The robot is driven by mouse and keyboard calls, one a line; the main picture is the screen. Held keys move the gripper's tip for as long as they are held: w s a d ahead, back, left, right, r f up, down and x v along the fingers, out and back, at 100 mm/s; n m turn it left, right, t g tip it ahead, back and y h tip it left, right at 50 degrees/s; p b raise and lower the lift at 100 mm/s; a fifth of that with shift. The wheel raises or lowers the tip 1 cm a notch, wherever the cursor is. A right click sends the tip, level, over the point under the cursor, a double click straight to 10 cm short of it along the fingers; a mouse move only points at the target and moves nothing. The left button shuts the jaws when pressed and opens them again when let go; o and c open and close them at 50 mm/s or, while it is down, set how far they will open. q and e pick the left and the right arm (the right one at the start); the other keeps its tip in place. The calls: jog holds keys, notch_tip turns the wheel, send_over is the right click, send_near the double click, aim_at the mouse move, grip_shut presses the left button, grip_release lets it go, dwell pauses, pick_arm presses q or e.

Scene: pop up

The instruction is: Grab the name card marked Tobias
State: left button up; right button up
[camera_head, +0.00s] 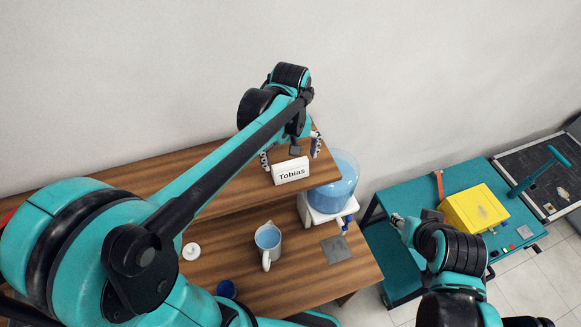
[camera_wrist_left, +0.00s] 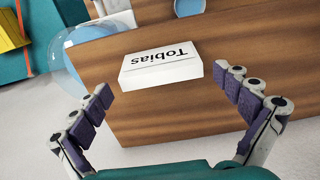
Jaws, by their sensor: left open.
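The white name card (camera_head: 290,171) marked Tobias stands on the raised wooden shelf near its right front edge. In the left wrist view the card (camera_wrist_left: 160,68) appears upside down, ahead of the fingertips and roughly centred between them. My left gripper (camera_head: 291,152) is open around the card's sides in the head view, with one finger at each side. In the wrist view its two fingers (camera_wrist_left: 170,100) are spread wide and nothing is between the pads. My right gripper (camera_head: 404,220) shows at the lower right, away from the card; its jaw state is unclear.
A blue water dispenser (camera_head: 338,184) stands just right of the shelf. Below are a pitcher (camera_head: 268,238), a blue cup (camera_head: 226,289) and a grey square coaster (camera_head: 336,249). A teal cart (camera_head: 410,187) with a yellow box (camera_head: 474,208) stands at the right. The wall is close behind.

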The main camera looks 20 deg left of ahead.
aim_at(290, 163)
pick_arm(q)
notch_tip(290, 163, down, 3)
jog(key=shift+w+a+f, duration=0.1)
jog(key=shift+f, duration=0.05)
jog(key=c, duration=0.7)
